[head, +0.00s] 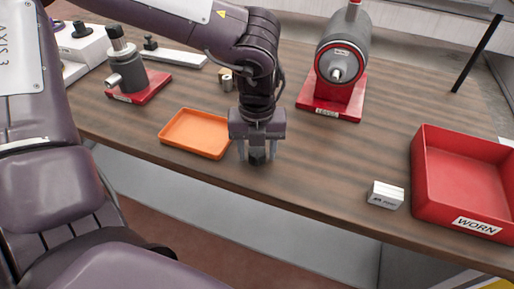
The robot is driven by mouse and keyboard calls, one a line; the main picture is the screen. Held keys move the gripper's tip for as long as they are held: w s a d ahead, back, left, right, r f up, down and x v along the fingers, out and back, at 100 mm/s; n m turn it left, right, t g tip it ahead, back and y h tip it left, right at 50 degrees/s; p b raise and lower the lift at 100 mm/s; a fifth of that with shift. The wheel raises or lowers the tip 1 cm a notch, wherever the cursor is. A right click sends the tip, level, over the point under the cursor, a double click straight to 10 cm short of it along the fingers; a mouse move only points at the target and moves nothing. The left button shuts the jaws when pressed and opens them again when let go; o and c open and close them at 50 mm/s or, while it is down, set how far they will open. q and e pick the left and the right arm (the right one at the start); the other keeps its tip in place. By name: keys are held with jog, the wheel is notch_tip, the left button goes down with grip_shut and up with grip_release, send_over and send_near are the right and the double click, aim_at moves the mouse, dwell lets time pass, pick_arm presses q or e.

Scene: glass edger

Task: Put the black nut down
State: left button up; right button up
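My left gripper (257,157) points straight down over the front part of the wooden table, right of the orange tray. Its two pale fingers stand apart. The small black nut (257,158) is between them, low at the table top, and its upper part is hidden by the gripper. There seems to be a gap between the nut and each finger, so the gripper looks open around it. The nut appears to rest on the table. My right gripper is not in view.
An orange tray (178,142) lies left of the gripper. A red-based grinder (343,62) stands behind. A white block (385,195) and a red bin marked WORN (430,200) are to the right. A grey device on a red base (150,90) is back left. Table between gripper and white block is clear.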

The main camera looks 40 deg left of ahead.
aim_at(257, 151)
pick_arm(q)
jog(key=shift+o, duration=0.6)
jog(key=shift+r+p, duration=0.3)
notch_tip(257, 151, up, 12)
jog(key=shift+f, duration=0.15)
